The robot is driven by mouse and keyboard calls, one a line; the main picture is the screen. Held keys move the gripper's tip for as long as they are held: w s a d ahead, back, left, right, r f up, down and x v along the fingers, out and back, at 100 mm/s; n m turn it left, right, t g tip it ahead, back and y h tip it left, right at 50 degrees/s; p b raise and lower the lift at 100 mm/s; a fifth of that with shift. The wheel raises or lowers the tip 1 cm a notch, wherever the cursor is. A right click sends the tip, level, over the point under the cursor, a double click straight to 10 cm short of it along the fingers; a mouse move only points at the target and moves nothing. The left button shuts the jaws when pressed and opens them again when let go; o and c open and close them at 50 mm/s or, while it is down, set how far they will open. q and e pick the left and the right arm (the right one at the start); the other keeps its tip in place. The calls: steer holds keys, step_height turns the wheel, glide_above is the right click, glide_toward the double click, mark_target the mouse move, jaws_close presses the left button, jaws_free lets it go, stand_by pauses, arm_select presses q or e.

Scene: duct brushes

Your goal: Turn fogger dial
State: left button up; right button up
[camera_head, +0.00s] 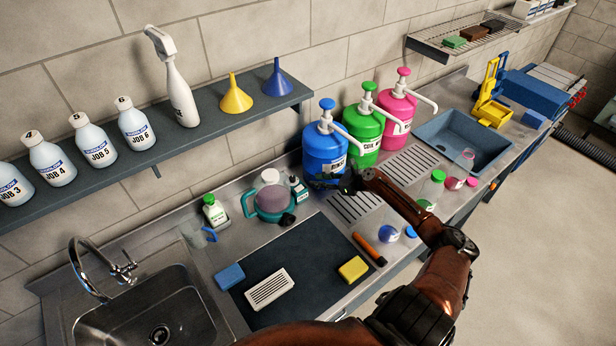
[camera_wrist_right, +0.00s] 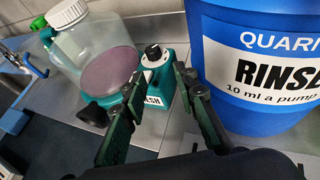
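The fogger (camera_head: 272,199) stands on the steel counter: a teal body with a clear tank, white cap and purplish round face. In the right wrist view the fogger (camera_wrist_right: 110,72) has a black round part (camera_wrist_right: 93,115) low at its front. At its right is a teal part with a label ending "ESH" and a black knob with a pale top (camera_wrist_right: 153,54); I cannot tell whether it is joined to the fogger. My right gripper (camera_head: 336,182) is open and empty, in front of the blue pump jug. Its fingers (camera_wrist_right: 158,88) point towards the knob, one on each side. My left gripper is not in view.
The blue RINSE jug (camera_head: 322,150) stands close to the right gripper, with green (camera_head: 364,138) and pink (camera_head: 397,108) jugs beyond. A small green-capped bottle (camera_head: 213,211) stands left of the fogger. A dark mat (camera_head: 312,268) with a sponge and brush lies in front.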

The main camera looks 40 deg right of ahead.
mark_target(293, 178)
steer(key=w+a+f+p, duration=0.1)
steer(key=w, duration=0.2)
steer(key=w+a+f+m+h+p, duration=0.1)
steer(key=w+a, duration=0.1)
steer(key=w, duration=0.1)
steer(key=w+a+f+h+p, duration=0.1)
steer(key=w, duration=0.2)
steer(key=shift+w+a+f+m+t, duration=0.1)
steer(key=shift+w+a+m+t, duration=0.2)
steer(key=shift+a+t, duration=0.1)
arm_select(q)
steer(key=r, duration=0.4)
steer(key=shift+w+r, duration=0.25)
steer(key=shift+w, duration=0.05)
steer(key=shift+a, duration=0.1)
arm_select(e)
jaws_close()
